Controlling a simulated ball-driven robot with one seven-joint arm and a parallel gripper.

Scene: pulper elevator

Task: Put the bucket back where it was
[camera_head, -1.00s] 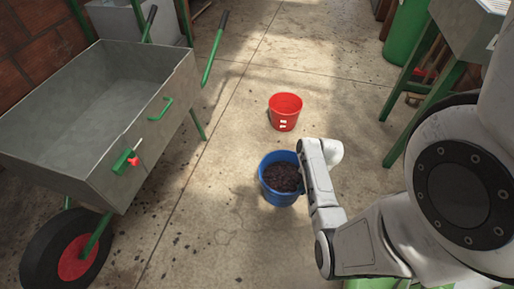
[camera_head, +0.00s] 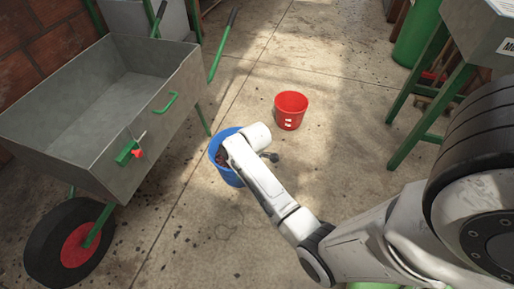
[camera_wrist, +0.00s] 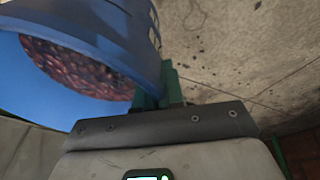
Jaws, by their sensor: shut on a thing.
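My gripper (camera_wrist: 168,87) is shut on the rim and wall of a blue bucket (camera_head: 217,162). The blue bucket fills the upper left of the wrist view (camera_wrist: 118,38) and holds dark reddish fruit. It looks tilted in that view. In the head view my wrist hides the bucket's right side and most of its contents, and the fingers are hidden. I cannot tell whether its base touches the floor. A red bucket (camera_head: 290,112) stands upright on the floor, behind and to the right of the blue one, apart from it.
A grey wheelbarrow (camera_head: 85,165) with green handles and a black wheel (camera_head: 62,240) stands close on the left. Green-legged equipment (camera_head: 430,135) and a green bin (camera_head: 417,35) are at the right. The concrete floor between is mostly clear.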

